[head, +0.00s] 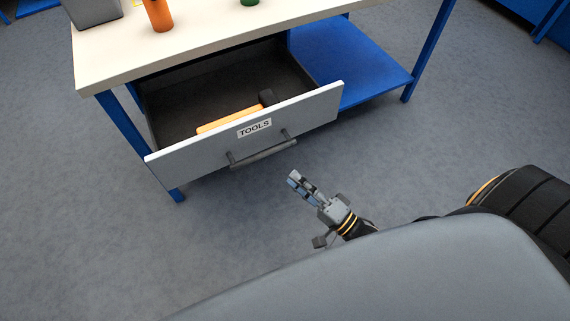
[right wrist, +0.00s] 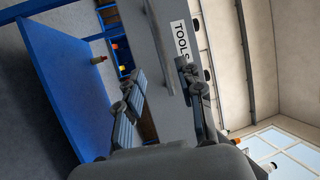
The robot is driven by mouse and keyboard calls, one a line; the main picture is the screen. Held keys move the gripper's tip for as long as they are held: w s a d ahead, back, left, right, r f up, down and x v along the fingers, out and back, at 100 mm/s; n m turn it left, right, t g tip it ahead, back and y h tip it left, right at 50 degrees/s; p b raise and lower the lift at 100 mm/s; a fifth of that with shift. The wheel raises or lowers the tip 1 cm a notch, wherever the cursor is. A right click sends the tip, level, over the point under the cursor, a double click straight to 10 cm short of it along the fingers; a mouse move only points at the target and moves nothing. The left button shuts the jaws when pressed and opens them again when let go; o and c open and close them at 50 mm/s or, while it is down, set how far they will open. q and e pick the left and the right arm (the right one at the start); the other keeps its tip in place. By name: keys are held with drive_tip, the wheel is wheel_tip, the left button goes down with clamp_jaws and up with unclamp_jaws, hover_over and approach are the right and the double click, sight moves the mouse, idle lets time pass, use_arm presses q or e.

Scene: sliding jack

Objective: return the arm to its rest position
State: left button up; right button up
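My right gripper (head: 293,180) is in front of the tool drawer, just right of and below its handle in the head view. It is empty. In the right wrist view its two fingers (right wrist: 160,72) stand apart, with the drawer front beyond them. The grey drawer front (head: 200,138), labelled TOOLS, is pulled out from the workbench. Its bar handle (head: 264,154) looks clear of the fingers in the head view. A hammer (head: 228,121) with an orange handle and dark head lies inside the drawer. My left gripper is not in view.
The workbench (head: 210,53) has a pale top and blue legs, with a blue lower shelf (head: 350,70) on the right. On top are an orange object (head: 158,15), a grey bin (head: 95,12) and a green object (head: 250,2). The grey floor (head: 120,240) is clear around the gripper.

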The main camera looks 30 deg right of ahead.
drive_tip(key=shift+s+d+f, duration=0.1)
drive_tip(key=shift+s+d, duration=0.1)
drive_tip(key=shift+s, duration=0.15)
idle(0.3)
drive_tip(key=s+d+f+n+g+h+p, duration=0.2)
drive_tip(key=s+f+n+g+h+p, duration=0.15)
drive_tip(key=f, duration=0.55)
drive_tip(key=s+d+f+n+g+h+p, duration=0.25)
drive_tip(key=f+n+g+p, duration=0.2)
drive_tip(key=f, duration=0.45)
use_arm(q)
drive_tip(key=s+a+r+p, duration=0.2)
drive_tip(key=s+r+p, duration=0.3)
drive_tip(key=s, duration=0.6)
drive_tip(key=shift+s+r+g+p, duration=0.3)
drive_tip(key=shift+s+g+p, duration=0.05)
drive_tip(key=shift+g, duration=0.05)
use_arm(e)
drive_tip(key=s+f+n+g+h, duration=0.1)
drive_tip(key=s+f+n+g, duration=0.2)
drive_tip(key=s, duration=0.8)
drive_tip(key=s+a+f+n+g+h, duration=0.1)
drive_tip(key=s+f+n+g, duration=0.2)
drive_tip(key=s, duration=0.9)
wheel_tip(320, 180, down, 4)
drive_tip(key=g, duration=0.3)
drive_tip(key=shift+s+a+g+h, duration=0.2)
drive_tip(key=shift+s+g+h, duration=0.05)
drive_tip(key=shift+g+h, duration=0.15)
